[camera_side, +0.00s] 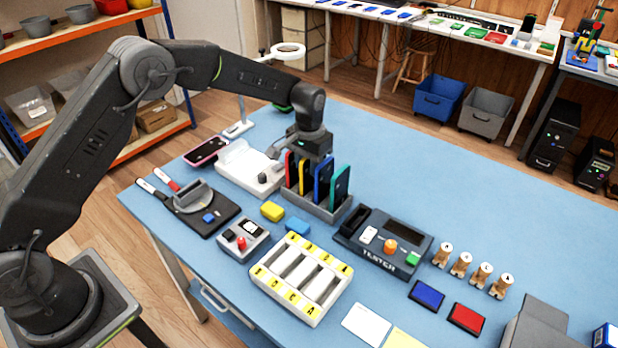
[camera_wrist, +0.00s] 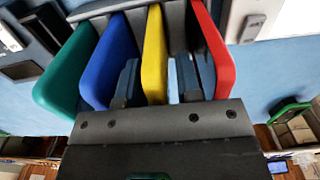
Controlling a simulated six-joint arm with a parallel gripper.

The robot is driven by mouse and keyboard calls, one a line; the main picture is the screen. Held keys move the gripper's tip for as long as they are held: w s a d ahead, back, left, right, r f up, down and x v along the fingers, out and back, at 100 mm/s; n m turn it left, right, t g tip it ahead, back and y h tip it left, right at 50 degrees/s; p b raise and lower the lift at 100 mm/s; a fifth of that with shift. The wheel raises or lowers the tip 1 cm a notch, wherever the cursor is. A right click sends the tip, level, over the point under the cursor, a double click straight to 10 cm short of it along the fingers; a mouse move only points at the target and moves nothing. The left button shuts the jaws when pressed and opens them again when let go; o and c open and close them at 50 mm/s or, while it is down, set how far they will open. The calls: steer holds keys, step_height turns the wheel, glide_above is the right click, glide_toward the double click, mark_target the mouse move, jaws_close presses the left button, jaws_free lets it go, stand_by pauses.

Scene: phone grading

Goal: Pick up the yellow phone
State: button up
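The yellow phone (camera_side: 304,177) stands upright in a grey rack (camera_side: 322,211), between the red phone (camera_side: 290,167) and the blue phone (camera_side: 322,180). The green phone (camera_side: 341,184) stands at the rack's right end. My gripper (camera_side: 308,160) is over the rack, pointing down. In the wrist view, my gripper (camera_wrist: 157,80) has one finger on each side of the yellow phone (camera_wrist: 154,50). A narrow gap shows between the phone and the right finger, so the fingers look open around it. The fingertips' lower parts are hidden among the phones in the side view.
A tester (camera_side: 385,240) stands right of the rack. A white slotted tray (camera_side: 301,278) with yellow labels lies in front. A white device (camera_side: 248,168) and a pink-edged phone (camera_side: 206,151) lie behind to the left.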

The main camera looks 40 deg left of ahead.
steer(key=shift+c, duration=0.4)
jaws_close()
steer(key=shift+r, duration=2.35)
